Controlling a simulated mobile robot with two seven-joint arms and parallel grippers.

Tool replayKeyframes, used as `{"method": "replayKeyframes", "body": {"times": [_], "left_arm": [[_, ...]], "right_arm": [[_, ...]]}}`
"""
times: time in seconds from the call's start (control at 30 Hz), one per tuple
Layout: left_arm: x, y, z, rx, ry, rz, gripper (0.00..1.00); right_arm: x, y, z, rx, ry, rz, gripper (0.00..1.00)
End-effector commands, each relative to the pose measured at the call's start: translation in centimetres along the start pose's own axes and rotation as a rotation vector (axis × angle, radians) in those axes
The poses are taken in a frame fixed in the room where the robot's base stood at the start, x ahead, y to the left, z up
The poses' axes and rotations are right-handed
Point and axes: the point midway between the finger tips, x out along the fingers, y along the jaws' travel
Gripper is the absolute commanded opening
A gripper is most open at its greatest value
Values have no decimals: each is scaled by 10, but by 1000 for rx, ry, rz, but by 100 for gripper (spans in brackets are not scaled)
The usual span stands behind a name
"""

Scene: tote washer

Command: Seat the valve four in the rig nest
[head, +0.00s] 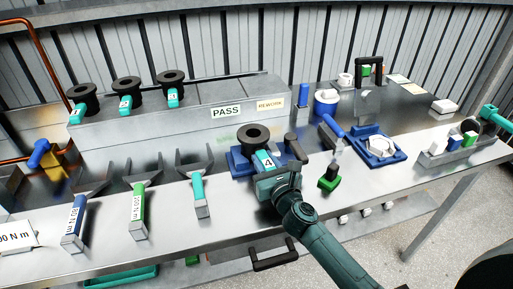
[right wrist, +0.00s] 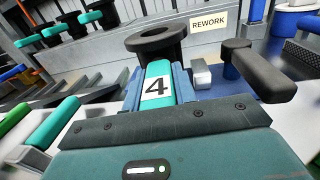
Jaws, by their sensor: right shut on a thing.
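Valve four has a black ring top (head: 254,134) and a teal tag marked 4 (head: 266,161). In the right wrist view its tag (right wrist: 157,88) points toward me, with the black ring (right wrist: 157,40) behind it. My right gripper (head: 285,165) is shut on the valve at the tag side. The blue rig nest (head: 239,163) shows under and beside the valve. The valve is upright at the nest, but its lower part is hidden, so I cannot tell whether it is fully down.
Several black-topped valves (head: 127,91) stand on the raised PASS and REWORK shelf (head: 225,112). Torque wrenches (head: 138,208) lie at the left front. A black-and-green object (head: 329,178) and a blue tray (head: 383,157) are right of the nest.

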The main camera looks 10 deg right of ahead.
Motion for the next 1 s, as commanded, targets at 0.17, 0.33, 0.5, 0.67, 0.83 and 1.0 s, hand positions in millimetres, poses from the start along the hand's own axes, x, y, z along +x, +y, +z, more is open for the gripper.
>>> {"method": "replayKeyframes", "body": {"times": [0.17,0.33,0.5,0.67,0.83,1.0], "left_arm": [[-7,1,-10,1,0,1,36],[-12,1,-16,1,0,1,36],[-16,1,-22,1,0,1,36],[-20,1,-28,1,0,1,36],[-21,2,-29,1,0,1,36],[-21,2,-29,1,0,1,36]], "right_arm": [[0,0,13,1,-3,1,0],[0,0,20,0,-4,1,0],[0,0,29,0,-4,1,0],[0,0,37,0,-4,1,0],[1,0,44,-2,-8,1,0],[1,-1,52,-2,-8,0,0]]}}
